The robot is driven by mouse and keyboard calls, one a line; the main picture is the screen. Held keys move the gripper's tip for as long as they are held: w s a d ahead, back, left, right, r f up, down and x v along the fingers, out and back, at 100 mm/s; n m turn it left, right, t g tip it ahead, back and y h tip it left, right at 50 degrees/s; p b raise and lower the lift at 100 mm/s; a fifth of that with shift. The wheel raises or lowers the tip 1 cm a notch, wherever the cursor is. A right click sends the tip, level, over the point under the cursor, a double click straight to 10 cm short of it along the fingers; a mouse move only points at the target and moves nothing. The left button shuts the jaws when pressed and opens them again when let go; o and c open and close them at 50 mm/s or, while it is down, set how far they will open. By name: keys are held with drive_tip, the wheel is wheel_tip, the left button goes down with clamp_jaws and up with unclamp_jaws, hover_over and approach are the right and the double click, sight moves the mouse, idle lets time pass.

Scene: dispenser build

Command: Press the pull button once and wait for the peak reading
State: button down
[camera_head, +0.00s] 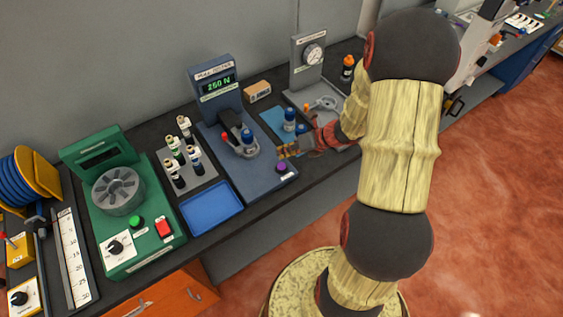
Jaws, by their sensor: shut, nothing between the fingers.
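The blue pull tester (262,172) stands on the bench in the middle of the camera_head view. Its display (217,85) shows green characters that look like 250 N. A purple round button (282,168) sits on the front right of its base. A dark clamp with a blue-capped piece (246,137) stands at the middle of the base. My gripper (284,152) is shut and empty. It appears just behind the purple button, over the right edge of the base. I cannot tell its height or whether it touches anything.
A blue tray (211,209) and a rack of several small bottles (182,161) lie left of the tester. A green machine (146,233) is further left. A blue mat with a bottle (289,122) and a grey gauge stand (308,63) are behind and right of my gripper.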

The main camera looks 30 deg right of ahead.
wheel_tip(320, 180, up, 2)
drive_tip(key=shift+r+p, duration=0.25)
drive_tip(key=shift+p, duration=0.65)
drive_tip(key=shift+f, duration=0.1)
drive_tip(key=shift+n, duration=0.5)
drive_tip(key=s+a+r+n+g+b, duration=0.1)
drive_tip(key=s+a+r+n+g, duration=0.25)
drive_tip(key=s+n, duration=0.5)
drive_tip(key=s+a+r+n+g, duration=0.2)
drive_tip(key=s+a+n, duration=0.25)
drive_tip(key=n, duration=0.75)
drive_tip(key=s+a+r+n+t+h+b, duration=0.2)
drive_tip(key=s+a+r+n, duration=0.1)
drive_tip(key=r+n, duration=0.5)
drive_tip(key=s+a+r+n+t+h+b, duration=0.2)
drive_tip(key=s+a+r+n+h, duration=0.1)
drive_tip(key=r+n, duration=0.4)
drive_tip(key=shift+s+a+r+n+h, duration=0.3)
drive_tip(key=shift+s+a+r+n, duration=0.15)
drive_tip(key=shift+s, duration=0.2)
